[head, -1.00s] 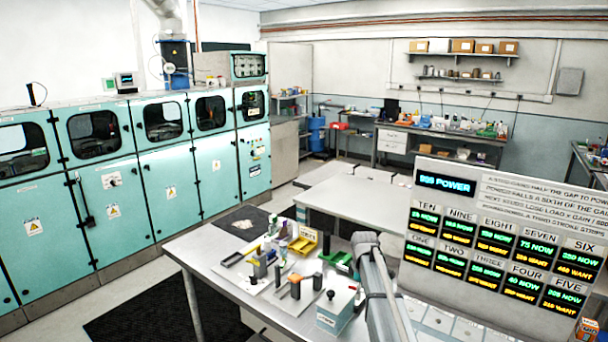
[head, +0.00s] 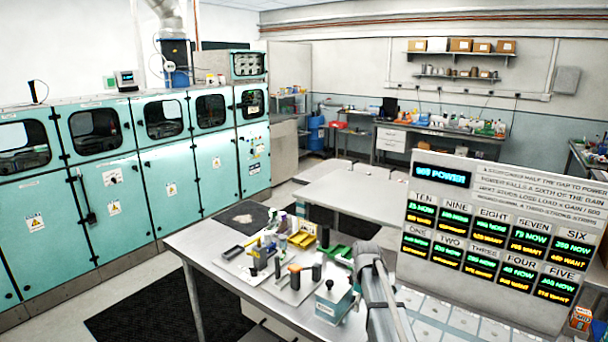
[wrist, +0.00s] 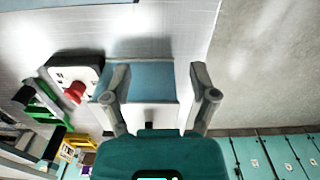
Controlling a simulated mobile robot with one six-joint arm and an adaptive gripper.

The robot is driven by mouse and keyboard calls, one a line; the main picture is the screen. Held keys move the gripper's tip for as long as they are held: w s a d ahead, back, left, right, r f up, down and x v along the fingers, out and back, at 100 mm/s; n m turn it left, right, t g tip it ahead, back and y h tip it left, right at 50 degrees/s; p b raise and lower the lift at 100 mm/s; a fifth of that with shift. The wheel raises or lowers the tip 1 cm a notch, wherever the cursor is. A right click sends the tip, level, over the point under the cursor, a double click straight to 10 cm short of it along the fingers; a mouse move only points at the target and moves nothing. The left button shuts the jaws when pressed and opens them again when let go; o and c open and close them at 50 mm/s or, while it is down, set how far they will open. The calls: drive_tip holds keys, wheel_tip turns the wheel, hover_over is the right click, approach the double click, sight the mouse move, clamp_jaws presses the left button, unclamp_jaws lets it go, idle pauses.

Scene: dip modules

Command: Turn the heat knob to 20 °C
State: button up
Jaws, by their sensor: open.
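A teal box (head: 331,303) with a white label on its front stands near the front edge of the bench. A small dark knob (head: 329,284) sits on top of it; its marks and setting are too small to read. In the wrist view my gripper (wrist: 205,88) is open, its two grey fingers spread apart with nothing held. A blue panel (wrist: 150,78) lies beyond and between the fingers; I cannot tell if it is the teal box. My arm reaches over the bench just right of the box in the head view, and my fingers are not visible there.
A red button (wrist: 75,91) on a black-and-white box lies left of my fingers. Small stands, a yellow tray (head: 302,240) and a green tray (head: 335,252) crowd the bench. A large display board (head: 490,240) stands right of my arm.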

drive_tip(key=s+f+m+b, duration=0.2)
drive_tip(key=s+m, duration=0.1)
drive_tip(key=s, duration=0.5)
drive_tip(key=s+f+m+b, duration=0.3)
drive_tip(key=s+m, duration=0.1)
drive_tip(key=s, duration=0.4)
drive_tip(key=s+a+f+m+b, duration=0.1)
drive_tip(key=s+f+m+b, duration=0.1)
drive_tip(key=s, duration=0.6)
drive_tip(key=shift+f+m+b, duration=0.4)
drive_tip(key=shift+f+m, duration=0.15)
drive_tip(key=shift+m, duration=0.65)
